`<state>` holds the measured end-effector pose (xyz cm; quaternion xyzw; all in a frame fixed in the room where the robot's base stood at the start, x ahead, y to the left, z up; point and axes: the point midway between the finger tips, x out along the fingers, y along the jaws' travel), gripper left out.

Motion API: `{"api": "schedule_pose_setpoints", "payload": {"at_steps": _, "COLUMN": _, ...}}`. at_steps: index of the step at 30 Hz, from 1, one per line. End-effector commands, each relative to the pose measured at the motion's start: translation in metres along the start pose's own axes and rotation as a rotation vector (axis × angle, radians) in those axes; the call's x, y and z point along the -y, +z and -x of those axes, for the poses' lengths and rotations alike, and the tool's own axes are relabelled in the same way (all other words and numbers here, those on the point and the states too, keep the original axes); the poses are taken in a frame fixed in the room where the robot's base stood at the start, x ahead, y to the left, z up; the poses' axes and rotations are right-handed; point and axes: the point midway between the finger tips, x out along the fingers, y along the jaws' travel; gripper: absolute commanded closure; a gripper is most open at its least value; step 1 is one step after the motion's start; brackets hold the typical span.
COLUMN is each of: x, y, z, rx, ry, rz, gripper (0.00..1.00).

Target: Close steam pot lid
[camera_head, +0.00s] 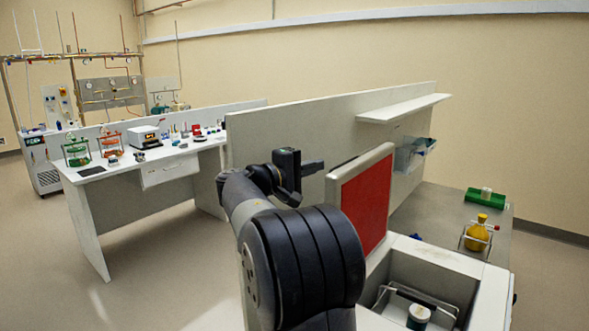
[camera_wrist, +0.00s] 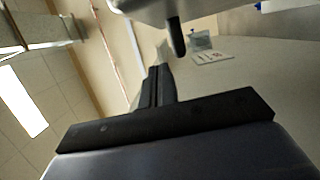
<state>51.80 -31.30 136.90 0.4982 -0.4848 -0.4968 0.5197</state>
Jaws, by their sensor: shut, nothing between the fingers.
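The steam pot (camera_head: 480,275) is a white box at the lower right of the head view. Its lid (camera_head: 364,195) stands raised, nearly upright, at the pot's left edge, with a red inner face and pale rim. The pot's inside is open to view, with a wire rack (camera_head: 450,306) and a white-capped container (camera_head: 418,316) in it. My gripper (camera_head: 314,168) is left of the lid, near its upper part, shut and empty; the head view does not settle whether it touches the lid. In the wrist view my gripper (camera_wrist: 157,86) shows as dark parts pointing away.
A yellow flask in a stand (camera_head: 478,237) and a green item (camera_head: 486,197) are on the grey counter beyond the pot. A wall shelf (camera_head: 404,107) and a partition (camera_head: 300,135) stand behind the lid. A cluttered white bench (camera_head: 110,172) is at left, with open floor before it.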

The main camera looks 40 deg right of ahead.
Motion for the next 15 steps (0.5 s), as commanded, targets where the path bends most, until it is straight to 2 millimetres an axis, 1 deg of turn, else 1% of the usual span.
{"api": "schedule_pose_setpoints", "payload": {"at_steps": 1, "x": -0.003, "y": 0.009, "z": -0.001, "rx": 0.002, "ry": 0.000, "rz": 0.001, "gripper": 1.00}}
{"api": "schedule_pose_setpoints", "payload": {"at_steps": 6, "x": -0.002, "y": 0.028, "z": -0.005, "rx": 0.000, "ry": 0.000, "rz": 0.000, "gripper": 1.00}}
{"api": "schedule_pose_setpoints", "payload": {"at_steps": 10, "x": -0.001, "y": 0.035, "z": -0.007, "rx": 0.000, "ry": 0.000, "rz": 0.001, "gripper": 1.00}}
{"api": "schedule_pose_setpoints", "payload": {"at_steps": 15, "x": 0.000, "y": 0.038, "z": -0.007, "rx": -0.001, "ry": 0.000, "rz": 0.000, "gripper": 1.00}}
